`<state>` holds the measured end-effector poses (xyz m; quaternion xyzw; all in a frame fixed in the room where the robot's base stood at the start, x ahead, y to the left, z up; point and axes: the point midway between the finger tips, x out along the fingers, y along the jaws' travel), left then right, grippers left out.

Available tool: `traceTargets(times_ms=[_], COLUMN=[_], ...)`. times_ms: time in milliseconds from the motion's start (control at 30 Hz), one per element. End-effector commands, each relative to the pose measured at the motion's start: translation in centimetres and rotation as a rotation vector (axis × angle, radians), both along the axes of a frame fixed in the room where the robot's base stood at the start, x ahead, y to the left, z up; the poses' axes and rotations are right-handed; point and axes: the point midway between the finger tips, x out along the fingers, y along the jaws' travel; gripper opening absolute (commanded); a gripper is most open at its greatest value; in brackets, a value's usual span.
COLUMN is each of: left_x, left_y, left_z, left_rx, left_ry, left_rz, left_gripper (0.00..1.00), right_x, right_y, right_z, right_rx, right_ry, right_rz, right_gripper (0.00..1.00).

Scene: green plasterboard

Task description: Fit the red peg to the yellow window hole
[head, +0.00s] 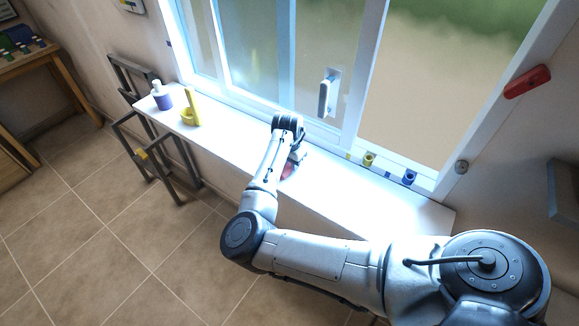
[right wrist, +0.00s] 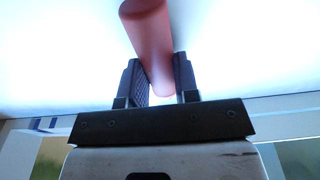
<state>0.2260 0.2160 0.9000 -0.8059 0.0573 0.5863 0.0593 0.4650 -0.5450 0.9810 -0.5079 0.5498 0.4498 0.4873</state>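The red peg (right wrist: 150,45) is a smooth cylinder in the right wrist view, with one rounded end at the top edge. My right gripper (right wrist: 158,75) has a finger on each side of it, and the narrow gap between them is filled by the peg, so it looks shut on it. In the head view the right gripper (head: 297,153) is low over the white sill, with a bit of red just below it; the arm hides most of the peg. The yellow window hole (head: 368,159) is a small yellow ring piece at the window's base, right of the gripper. My left gripper is out of view.
A blue ring piece (head: 409,177) sits right of the yellow one. A purple-and-white bottle (head: 161,97) and a yellow item (head: 191,112) stand on the sill's left end. The window handle (head: 326,97) rises behind the gripper. The sill (head: 232,135) between is clear.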

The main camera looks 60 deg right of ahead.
Motion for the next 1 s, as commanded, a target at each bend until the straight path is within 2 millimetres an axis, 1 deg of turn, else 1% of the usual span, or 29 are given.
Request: traceTargets(times_ms=[33, 200, 267, 1000], left_x=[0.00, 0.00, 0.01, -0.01], left_y=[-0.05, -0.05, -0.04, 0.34], left_z=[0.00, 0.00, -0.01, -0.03], left_rx=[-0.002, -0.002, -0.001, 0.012], left_ry=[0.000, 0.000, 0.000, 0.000], left_rz=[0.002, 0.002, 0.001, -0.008], left_gripper=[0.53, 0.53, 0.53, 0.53], right_x=[0.01, 0.01, 0.01, -0.01], right_y=[0.01, 0.01, 0.02, 0.03], right_z=[0.01, 0.01, 0.01, -0.04], right_rx=[0.000, 0.000, 0.000, 0.001], right_ry=[0.000, 0.000, 0.000, 0.001], right_rz=[0.000, 0.000, 0.000, 0.000], right_gripper=[0.21, 0.05, 0.00, 0.00])
